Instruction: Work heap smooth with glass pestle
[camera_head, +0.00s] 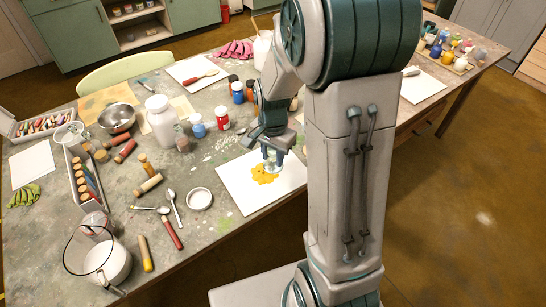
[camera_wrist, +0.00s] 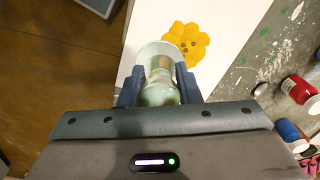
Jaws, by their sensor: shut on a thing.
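The yellow pigment heap (camera_head: 263,177) lies as a flat, lobed patch on a white slab (camera_head: 236,181) near the table's front edge. It also shows in the wrist view (camera_wrist: 193,38), at the upper middle. My gripper (camera_wrist: 158,88) is shut on the glass pestle (camera_wrist: 160,92), a pale greenish clear piece with a broad round foot. In the head view the pestle (camera_head: 272,160) stands upright under my gripper (camera_head: 270,150), over the heap's upper part. In the wrist view its foot overlaps the heap's edge. I cannot tell whether the foot touches the slab.
The floor drops away beyond the front edge. My arm hides part of the table's right.

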